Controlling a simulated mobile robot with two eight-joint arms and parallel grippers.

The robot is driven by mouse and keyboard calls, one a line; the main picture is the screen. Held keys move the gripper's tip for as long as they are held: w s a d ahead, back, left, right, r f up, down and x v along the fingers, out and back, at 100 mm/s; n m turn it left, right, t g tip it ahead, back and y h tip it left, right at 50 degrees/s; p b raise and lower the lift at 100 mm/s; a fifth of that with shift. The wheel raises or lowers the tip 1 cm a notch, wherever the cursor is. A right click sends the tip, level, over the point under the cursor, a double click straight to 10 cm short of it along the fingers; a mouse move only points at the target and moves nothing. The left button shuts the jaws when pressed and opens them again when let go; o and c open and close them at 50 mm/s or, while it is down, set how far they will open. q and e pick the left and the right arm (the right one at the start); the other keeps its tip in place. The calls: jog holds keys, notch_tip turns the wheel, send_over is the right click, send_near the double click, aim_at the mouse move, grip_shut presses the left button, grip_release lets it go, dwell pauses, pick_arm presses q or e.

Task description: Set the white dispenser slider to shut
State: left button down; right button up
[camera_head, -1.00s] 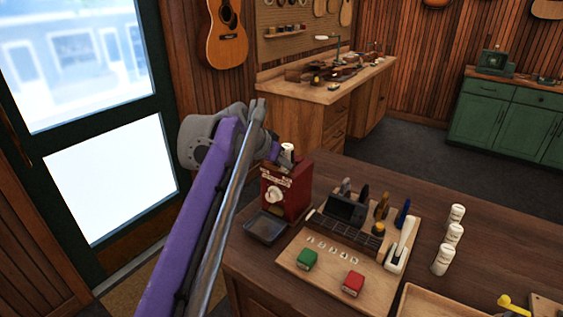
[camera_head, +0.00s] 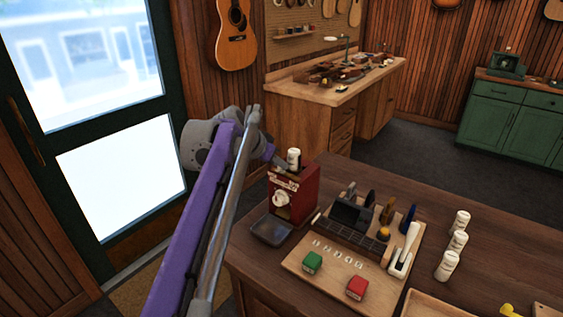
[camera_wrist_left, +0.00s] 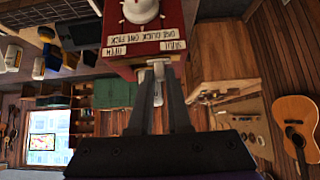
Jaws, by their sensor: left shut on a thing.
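The red dispenser (camera_head: 292,198) stands on the dark wooden counter, with a white knob (camera_head: 280,199) on its front. It shows upside down in the left wrist view (camera_wrist_left: 119,22), with the knob (camera_wrist_left: 140,8) and printed OPEN and SHUT labels. A pale slider tab (camera_wrist_left: 158,69) sticks out by its top edge, between the labels and closer to SHUT. My left gripper (camera_wrist_left: 158,77) is shut on this tab. In the head view the left gripper (camera_head: 284,164) is at the dispenser's top, with its fingertips hard to make out. My right gripper is not in view.
A white bottle (camera_head: 294,158) stands at the dispenser's top. A dark tray (camera_head: 270,231) lies in front of it. A wooden board (camera_head: 330,284) with green and red blocks is to the right. Several white bottles (camera_head: 448,264) stand further right.

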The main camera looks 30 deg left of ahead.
pick_arm(q)
jog(key=c, duration=0.9)
grip_release()
jog(key=shift+a, duration=0.35)
jog(key=shift+o, duration=0.2)
jog(key=shift+d+r, duration=0.1)
jog(key=shift+d, duration=0.05)
jog(key=v, duration=1)
jog(key=shift+s+r+p, duration=0.25)
jog(key=shift+p, duration=0.15)
jog(key=s+d+f+g, duration=0.1)
jog(key=s+d+f, duration=0.3)
jog(key=f, duration=0.3)
jog(key=s+d+f+g+p, duration=0.1)
jog(key=s+d+f, duration=0.3)
jog(key=d+f, duration=0.3)
jog(key=s+d+f+g+p, duration=0.1)
jog(key=s+d+f, duration=0.4)
jog(key=d+f, duration=0.1)
jog(key=shift+s+f, duration=0.1)
jog(key=shift+f, duration=0.55)
jog(key=s+d+f+n, duration=0.1)
jog(key=s+d+f, duration=0.1)
jog(key=s+f, duration=0.6)
jog(key=shift+s+d+f+g+y, duration=0.15)
jog(key=shift+d+f+g+y, duration=0.2)
jog(key=shift+f, duration=0.45)
